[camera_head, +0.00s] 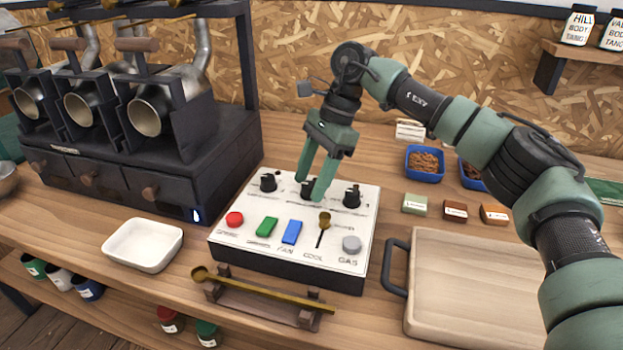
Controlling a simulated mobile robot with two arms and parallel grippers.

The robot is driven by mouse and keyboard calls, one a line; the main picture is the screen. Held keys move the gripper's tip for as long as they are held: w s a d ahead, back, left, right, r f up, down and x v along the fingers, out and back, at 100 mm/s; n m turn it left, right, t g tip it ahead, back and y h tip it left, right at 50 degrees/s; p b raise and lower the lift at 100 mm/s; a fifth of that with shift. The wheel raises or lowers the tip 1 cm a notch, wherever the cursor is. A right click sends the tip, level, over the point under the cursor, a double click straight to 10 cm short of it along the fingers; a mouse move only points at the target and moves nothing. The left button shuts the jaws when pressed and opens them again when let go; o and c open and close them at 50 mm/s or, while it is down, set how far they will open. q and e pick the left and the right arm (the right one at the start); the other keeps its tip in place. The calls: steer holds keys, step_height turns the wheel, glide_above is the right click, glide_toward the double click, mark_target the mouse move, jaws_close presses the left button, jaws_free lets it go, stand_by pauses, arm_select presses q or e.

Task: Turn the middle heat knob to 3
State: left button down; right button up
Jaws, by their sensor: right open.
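A white-topped control box (322,262) stands on the wooden counter. Three black heat knobs stand in a row at its back: a left knob (268,182), a middle knob (308,188) and a right knob (351,197). My right gripper (309,190) points down at the middle knob with its green fingers open, one on each side of it. The fingers partly hide this knob and its markings. I cannot tell whether they touch it, and its setting is not readable. My left gripper is not in view.
On the box's front are a red button (235,219), green and blue switches, a brass lever (323,225) and a grey button (351,244). A black roaster (150,165) stands left. A white tray (143,245), a scoop on a rack (262,296) and a wooden board (480,290) surround the box.

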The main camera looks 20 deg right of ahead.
jaws_close()
